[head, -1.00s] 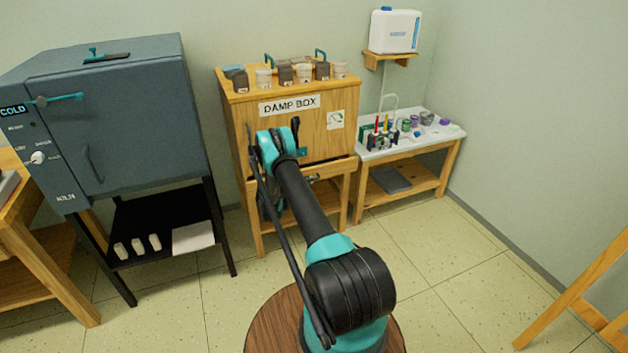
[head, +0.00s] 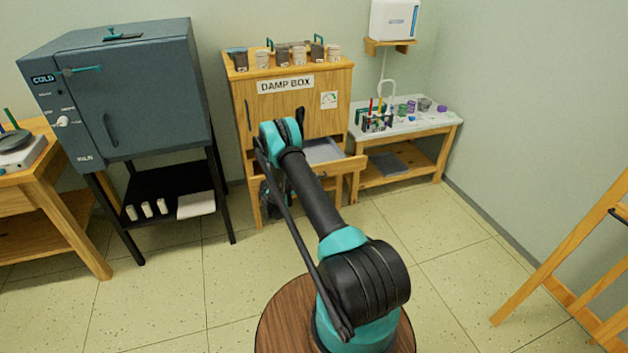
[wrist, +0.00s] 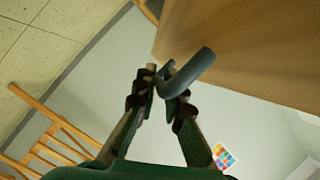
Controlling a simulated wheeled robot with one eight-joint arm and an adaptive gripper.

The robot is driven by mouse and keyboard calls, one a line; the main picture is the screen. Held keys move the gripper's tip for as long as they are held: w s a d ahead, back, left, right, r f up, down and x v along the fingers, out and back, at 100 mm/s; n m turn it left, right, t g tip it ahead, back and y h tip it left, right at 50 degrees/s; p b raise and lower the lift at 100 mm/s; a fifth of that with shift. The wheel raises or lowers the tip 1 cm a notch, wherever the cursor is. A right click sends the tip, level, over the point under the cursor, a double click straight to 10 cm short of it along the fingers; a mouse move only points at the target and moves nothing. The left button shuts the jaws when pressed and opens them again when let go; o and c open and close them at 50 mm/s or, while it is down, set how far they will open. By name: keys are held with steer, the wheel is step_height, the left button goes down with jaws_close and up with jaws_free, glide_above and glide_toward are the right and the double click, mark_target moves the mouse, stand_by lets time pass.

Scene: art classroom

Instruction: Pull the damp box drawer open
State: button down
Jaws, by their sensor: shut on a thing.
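The damp box (head: 264,112) is a wooden cabinet with a "DAMP BOX" label, standing against the wall. Its drawer (head: 346,166) is pulled out towards me, and part of its grey inside shows behind the front board. In the wrist view the wooden drawer front (wrist: 245,50) fills the upper right, with a grey curved handle (wrist: 192,72) on it. My gripper (wrist: 161,78) is shut on this handle, with its fingertips around the handle's end. In the head view my arm hides most of the gripper and the handle.
Several cups (head: 299,55) stand on top of the box. A dark kiln (head: 130,95) is on the left and a low table (head: 425,122) with art supplies on the right. A wooden easel (head: 570,250) stands at the right edge. The floor between me and the box is clear.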

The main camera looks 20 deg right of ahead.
steer(key=shift+s+a, duration=0.1)
steer(key=shift+s, duration=0.05)
steer(key=c, duration=1.6)
jaws_free()
steer(key=shift+a, duration=0.1)
steer(key=v, duration=1.1)
steer(key=shift+s+a, duration=0.2)
steer(key=shift+a, duration=0.1)
steer(key=shift+r, duration=0.1)
steer(key=shift+r, duration=0.1)
